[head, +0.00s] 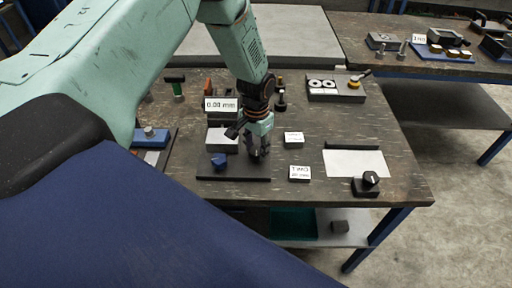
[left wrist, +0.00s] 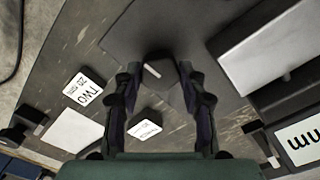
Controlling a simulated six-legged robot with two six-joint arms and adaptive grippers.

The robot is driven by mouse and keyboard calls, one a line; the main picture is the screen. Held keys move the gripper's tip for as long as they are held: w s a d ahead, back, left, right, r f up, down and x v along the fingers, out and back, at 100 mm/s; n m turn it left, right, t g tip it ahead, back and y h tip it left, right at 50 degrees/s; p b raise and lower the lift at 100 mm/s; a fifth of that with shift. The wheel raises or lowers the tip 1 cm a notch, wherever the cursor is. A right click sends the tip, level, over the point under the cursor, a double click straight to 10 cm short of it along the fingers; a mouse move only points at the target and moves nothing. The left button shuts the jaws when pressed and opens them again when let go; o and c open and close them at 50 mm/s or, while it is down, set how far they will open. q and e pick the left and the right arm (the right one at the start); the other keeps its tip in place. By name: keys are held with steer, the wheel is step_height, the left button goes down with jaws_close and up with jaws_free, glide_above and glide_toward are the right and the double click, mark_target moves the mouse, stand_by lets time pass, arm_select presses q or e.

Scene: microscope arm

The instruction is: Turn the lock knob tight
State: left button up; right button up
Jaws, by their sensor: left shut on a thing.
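My left gripper (head: 257,152) points down over the dark base plate (head: 235,179) near the front of the bench. In the left wrist view its fingers (left wrist: 160,80) are on both sides of a dark knob with a white mark, which I take as the lock knob (left wrist: 160,72). The gripper is shut on it. In the head view the fingers mostly hide this knob. A blue knob (head: 219,160) stands on the same fixture, just left of the gripper. A display (head: 221,105) reading 0.00 mm stands behind it. My right gripper is not in view.
A light grey block (head: 222,140) stands left of the gripper. Further right are a white sheet (head: 357,163) and a black dial block (head: 368,184). A tray (head: 336,89) stands at the back.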

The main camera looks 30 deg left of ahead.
mark_target(256, 151)
arm_select(q)
steer(key=shift+m, duration=0.6)
steer(key=o, duration=1.1)
steer(key=shift+w, duration=0.1)
steer(key=shift+o, duration=0.2)
step_height(256, 151, up, 12)
